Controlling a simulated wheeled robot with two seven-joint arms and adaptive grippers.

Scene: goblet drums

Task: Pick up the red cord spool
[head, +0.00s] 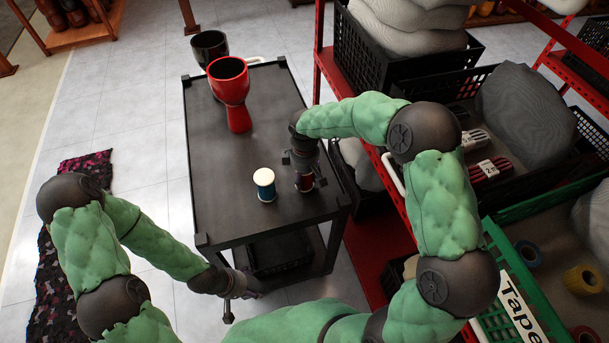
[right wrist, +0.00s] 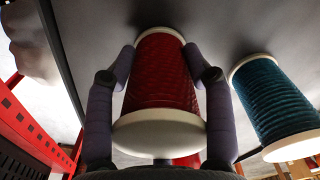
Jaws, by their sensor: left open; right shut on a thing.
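The red cord spool (right wrist: 160,75) has white ends and stands between the two fingers of my right gripper (right wrist: 160,85) in the right wrist view. The fingers are closed against its sides. In the head view the right gripper (head: 303,172) is over the near right part of the dark cart top (head: 225,160), and the red spool (head: 305,184) is mostly hidden by it. I cannot tell whether the spool touches the cart top. My left gripper (head: 245,288) is open and empty, low in front of the cart's near edge.
A teal cord spool (head: 264,187) stands just left of the red one; it also shows in the right wrist view (right wrist: 272,98). A red goblet drum (head: 231,90) and a dark one (head: 209,47) stand at the cart's far end. Red shelving with crates (head: 375,60) borders the right.

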